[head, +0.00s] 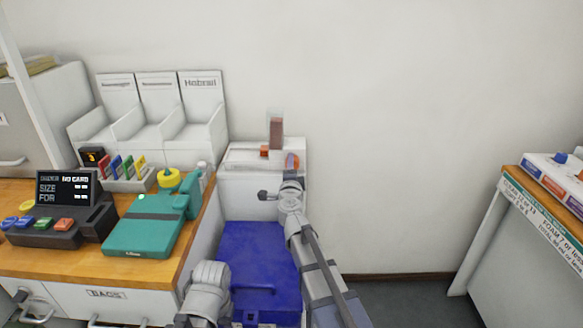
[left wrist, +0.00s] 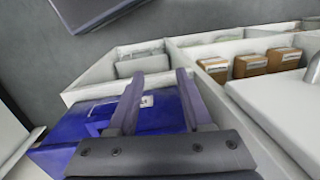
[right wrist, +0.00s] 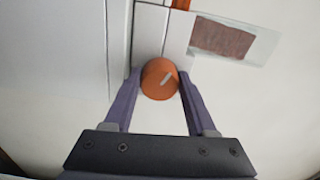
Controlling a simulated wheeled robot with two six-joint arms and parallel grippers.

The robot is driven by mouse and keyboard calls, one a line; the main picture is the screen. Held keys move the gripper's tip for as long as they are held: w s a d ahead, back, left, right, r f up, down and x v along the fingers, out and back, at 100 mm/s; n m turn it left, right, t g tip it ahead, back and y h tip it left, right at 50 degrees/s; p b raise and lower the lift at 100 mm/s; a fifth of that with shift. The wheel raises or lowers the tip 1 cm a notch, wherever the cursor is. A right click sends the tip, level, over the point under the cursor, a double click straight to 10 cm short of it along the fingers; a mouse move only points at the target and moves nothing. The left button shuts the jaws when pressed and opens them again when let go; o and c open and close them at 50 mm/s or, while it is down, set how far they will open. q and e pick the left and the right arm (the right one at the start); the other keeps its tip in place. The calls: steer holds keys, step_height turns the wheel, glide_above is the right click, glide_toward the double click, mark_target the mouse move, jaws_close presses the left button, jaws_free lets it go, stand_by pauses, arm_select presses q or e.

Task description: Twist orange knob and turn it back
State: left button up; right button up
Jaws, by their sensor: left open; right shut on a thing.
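The orange knob (right wrist: 160,79) is round, with a pale pointer mark slanting toward the upper right. It is on a white unit (head: 240,158) against the back wall; in the head view the knob (head: 292,161) is partly hidden behind my right gripper. My right gripper (right wrist: 160,82) is shut on the knob, with one finger at each side of it. My left gripper (left wrist: 157,85) is open and empty, its two fingers apart over the blue bin (left wrist: 95,113).
A clear tube with a brown block (head: 276,133) stands on the white unit. The blue bin (head: 262,245) is in front. A wooden counter (head: 165,268) at left holds a teal device (head: 148,232) and a button console (head: 60,222). Another counter (head: 515,200) is at right.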

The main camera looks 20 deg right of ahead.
steer(key=shift+f+n, duration=0.1)
steer(key=shift+n, duration=2.1)
steer(key=o, duration=1.4)
